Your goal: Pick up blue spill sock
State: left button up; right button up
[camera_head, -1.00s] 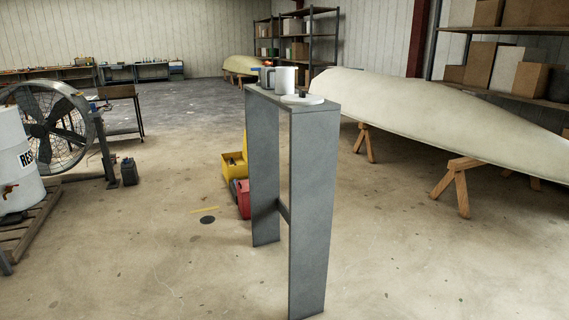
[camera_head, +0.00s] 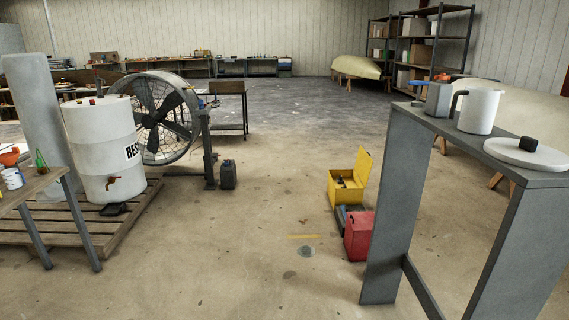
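I cannot make out a blue spill sock for certain. A small blue-grey item (camera_head: 342,214) shows on the floor between the yellow box and the red container, partly hidden and too small to identify. A blue item also shows beside the grey mug (camera_head: 438,100) on the tall stand, but its kind is unclear. Neither of my grippers is in view.
A tall grey stand (camera_head: 385,240) at the right bears a white mug (camera_head: 478,111) and a round lid (camera_head: 525,155). An open yellow box (camera_head: 341,191) and red container (camera_head: 358,237) stand behind it. A drum (camera_head: 100,150) sits on a pallet at left.

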aim_at(346, 211)
jog(key=i, duration=1.7)
jog(key=i+z, duration=0.15)
jog(key=i, duration=0.4)
jog(key=i+j+z, duration=0.2)
jog(key=i, duration=0.4)
jog(key=i+j+z, duration=0.15)
jog(key=i, duration=0.4)
jog(key=i+j+z, duration=0.55)
jog(key=i, duration=0.2)
jog(key=i+j+z, duration=0.15)
jog(key=z, duration=0.8)
jog(key=i+j+z, duration=0.25)
jog(key=j, duration=0.25)
jog(key=i+j+z, duration=0.1)
jog(key=j+z, duration=0.15)
jog(key=j, duration=0.25)
jog(key=i+j+z, duration=0.1)
jog(key=j+z, duration=0.15)
jog(key=j, duration=0.3)
jog(key=j+z, duration=0.25)
jog(key=j, duration=0.25)
